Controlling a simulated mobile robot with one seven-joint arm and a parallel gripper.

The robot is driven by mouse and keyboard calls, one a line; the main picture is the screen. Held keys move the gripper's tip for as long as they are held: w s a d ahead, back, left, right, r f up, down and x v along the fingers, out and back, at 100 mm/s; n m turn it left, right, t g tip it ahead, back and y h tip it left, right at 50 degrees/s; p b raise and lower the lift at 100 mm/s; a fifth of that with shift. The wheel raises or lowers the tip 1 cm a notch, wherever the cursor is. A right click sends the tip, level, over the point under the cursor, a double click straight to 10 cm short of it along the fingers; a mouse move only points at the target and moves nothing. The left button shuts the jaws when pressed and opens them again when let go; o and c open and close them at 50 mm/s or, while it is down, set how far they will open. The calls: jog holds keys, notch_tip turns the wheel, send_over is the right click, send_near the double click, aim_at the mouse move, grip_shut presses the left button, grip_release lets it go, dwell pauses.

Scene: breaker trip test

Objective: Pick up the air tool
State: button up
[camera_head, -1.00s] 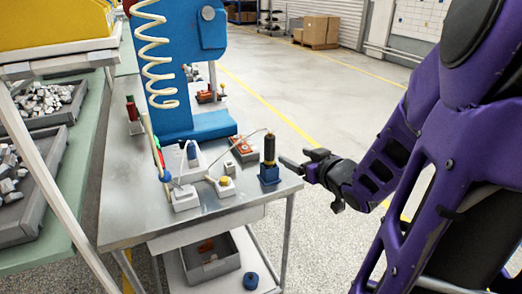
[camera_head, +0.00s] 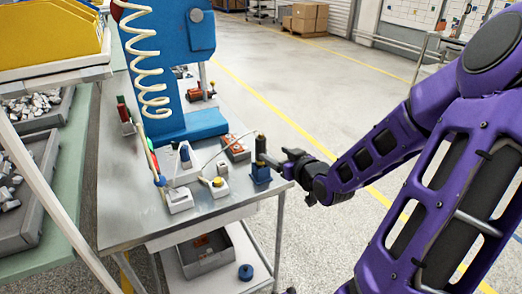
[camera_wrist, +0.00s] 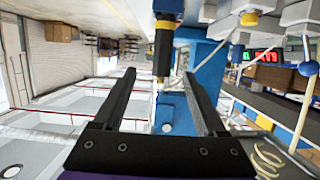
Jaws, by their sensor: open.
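The air tool, as I take it, is a dark cylinder (camera_head: 261,146) standing upright in a blue holder (camera_head: 261,174) at the table's front right corner. In the wrist view the tool (camera_wrist: 163,50) has a black body and a yellow band, and appears upside down. My gripper (camera_head: 270,160) is beside the tool, on its right, in the head view. In the wrist view my gripper (camera_wrist: 160,75) is open, and the tool's end shows between the two fingertips. I see no finger contact with the tool. In the head view the fingers are partly hidden against the holder.
The metal table (camera_head: 125,215) holds white blocks with buttons (camera_head: 219,188), an orange device (camera_head: 237,148) and a blue press stand (camera_head: 190,128). A cream coiled hose (camera_head: 148,75) hangs at the left. A grey bin (camera_head: 205,260) sits on the lower shelf. The floor behind is open.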

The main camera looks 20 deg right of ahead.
aim_at(264, 148)
jog(key=b+x, duration=0.1)
jog(key=x, duration=0.6)
jog(key=shift+w+f, duration=0.1)
jog(key=shift+f, duration=0.1)
jog(key=b+x, duration=0.1)
jog(key=x, duration=0.4)
jog(key=shift+w+a+f, duration=0.1)
jog(key=shift+a+f, duration=0.05)
jog(key=shift+c, duration=0.2)
grip_shut()
